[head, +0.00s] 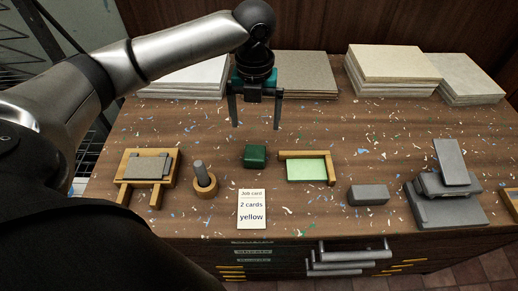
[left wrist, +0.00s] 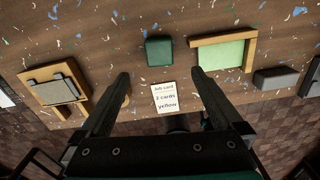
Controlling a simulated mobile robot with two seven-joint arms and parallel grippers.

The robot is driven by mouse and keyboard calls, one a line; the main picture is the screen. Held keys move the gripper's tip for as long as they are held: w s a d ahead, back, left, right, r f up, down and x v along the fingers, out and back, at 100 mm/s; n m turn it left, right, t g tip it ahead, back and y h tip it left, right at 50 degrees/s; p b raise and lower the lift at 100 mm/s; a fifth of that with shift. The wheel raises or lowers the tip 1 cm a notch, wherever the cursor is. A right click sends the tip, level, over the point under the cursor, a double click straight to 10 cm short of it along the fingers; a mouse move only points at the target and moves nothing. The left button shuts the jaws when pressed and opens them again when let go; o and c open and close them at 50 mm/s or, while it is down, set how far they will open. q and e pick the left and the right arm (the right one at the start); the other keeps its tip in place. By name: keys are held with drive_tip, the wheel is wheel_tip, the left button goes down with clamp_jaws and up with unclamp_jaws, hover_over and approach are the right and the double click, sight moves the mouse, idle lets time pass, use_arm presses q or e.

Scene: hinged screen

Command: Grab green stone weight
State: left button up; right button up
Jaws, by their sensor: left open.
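The green stone weight (head: 255,156) is a small dark green block on the speckled wooden table top, between a wooden cup and a wooden frame. It also shows in the left wrist view (left wrist: 159,51), beyond the fingertips and a little above the gap between them. My left gripper (head: 254,124) is open and empty, fingers pointing down. In the head view it hangs above the table, behind the weight and apart from it. In the left wrist view its two fingers (left wrist: 161,73) are spread wide. My right gripper is not in view.
A job card (head: 252,209) reading "2 cards yellow" lies in front of the weight. Right of it are a wooden frame with a green sheet (head: 306,170) and a grey block (head: 368,195). Left is a wooden cup with a grey pestle-like piece (head: 204,189). Board stacks (head: 305,69) line the back.

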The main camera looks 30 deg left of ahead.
use_arm(q)
hover_over(254, 154)
drive_tip(key=f, duration=0.4)
drive_tip(key=shift+w+f+b, duration=0.15)
drive_tip(key=shift+w+b, duration=0.15)
drive_tip(key=shift+b, duration=0.05)
wheel_tip(254, 154, down, 2)
drive_tip(key=shift+f, duration=0.95)
drive_tip(key=f, duration=0.1)
drive_tip(key=f+b, duration=0.1)
drive_tip(key=f, duration=0.2)
drive_tip(key=shift+s+d+f, duration=0.1)
drive_tip(key=shift+s+f, duration=0.2)
drive_tip(key=shift+f, duration=0.05)
drive_tip(key=c, duration=0.4)
drive_tip(key=shift+r, duration=0.1)
clamp_jaws()
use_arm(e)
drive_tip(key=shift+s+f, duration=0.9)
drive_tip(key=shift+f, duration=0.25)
